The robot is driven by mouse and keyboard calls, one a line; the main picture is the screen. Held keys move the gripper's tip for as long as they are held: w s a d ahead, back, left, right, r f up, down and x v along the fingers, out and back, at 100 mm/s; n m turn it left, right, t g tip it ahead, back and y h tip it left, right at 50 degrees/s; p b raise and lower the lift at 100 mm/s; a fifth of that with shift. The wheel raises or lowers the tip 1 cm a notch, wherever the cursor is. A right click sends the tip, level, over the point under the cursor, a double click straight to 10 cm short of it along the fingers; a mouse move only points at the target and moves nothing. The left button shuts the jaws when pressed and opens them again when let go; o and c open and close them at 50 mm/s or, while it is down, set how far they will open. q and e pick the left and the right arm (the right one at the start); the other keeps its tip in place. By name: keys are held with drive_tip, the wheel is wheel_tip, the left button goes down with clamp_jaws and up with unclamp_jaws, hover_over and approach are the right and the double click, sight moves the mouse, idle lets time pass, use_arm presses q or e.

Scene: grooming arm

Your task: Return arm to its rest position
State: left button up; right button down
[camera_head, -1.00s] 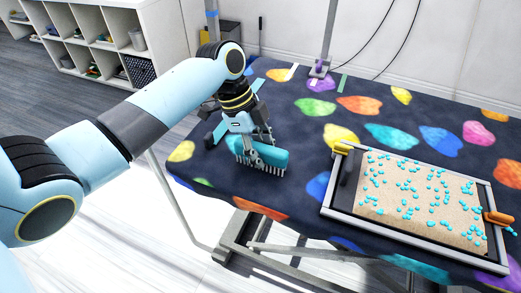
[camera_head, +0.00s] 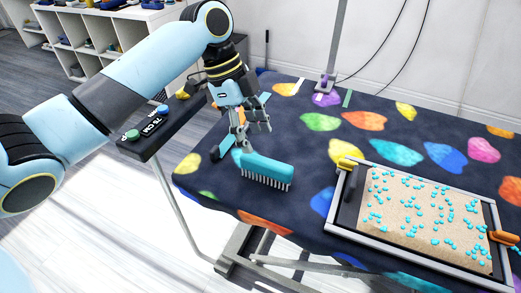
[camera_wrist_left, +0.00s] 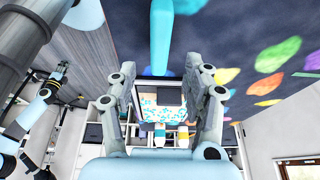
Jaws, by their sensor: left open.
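The teal brush (camera_head: 264,167) with pale bristles rests at the left part of the patterned table, bristles facing down toward the front. Its handle end lies toward my left gripper (camera_head: 250,127), which is just behind and above the brush. In the left wrist view my gripper (camera_wrist_left: 164,76) has its two fingers spread apart with nothing between them. A teal handle-like shape (camera_wrist_left: 161,40) shows beyond the fingertips there. I cannot tell from the head view whether a finger touches the handle.
A framed tray (camera_head: 348,227) with a tan surface and scattered turquoise bits lies at the table's right. A dark panel (camera_head: 146,137) marked "75 CM" stands at the table's left, near my arm. A grey post (camera_head: 333,45) rises at the back. The table's middle is clear.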

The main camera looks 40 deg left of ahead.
use_arm(q)
drive_tip(key=shift+v, duration=1.35)
